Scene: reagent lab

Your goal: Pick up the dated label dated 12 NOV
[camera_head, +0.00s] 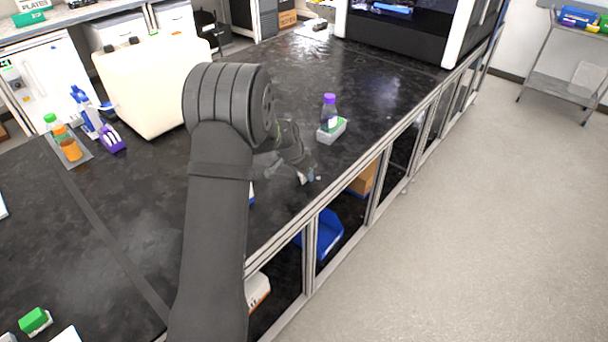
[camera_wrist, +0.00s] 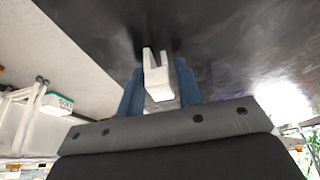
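My gripper (camera_wrist: 158,82) shows in the wrist view with two blue fingers on either side of a small white forked piece (camera_wrist: 157,76). The piece fills the gap between the fingers and looks gripped. No date or print can be read on it, so I cannot tell whether it is the 12 NOV label. In the head view my gripper (camera_head: 308,177) is low over the dark bench (camera_head: 150,235), near its front edge, and a little white shows at its tips. My arm hides part of the bench there.
A purple-capped bottle (camera_head: 329,108) stands at a white-and-green box (camera_head: 332,130) beyond my gripper. A cream case (camera_head: 150,80), a purple dispenser (camera_head: 112,139) and orange bottles (camera_head: 70,149) stand at the left. A green-topped block (camera_head: 34,320) is at the lower left. The bench right of the box is clear.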

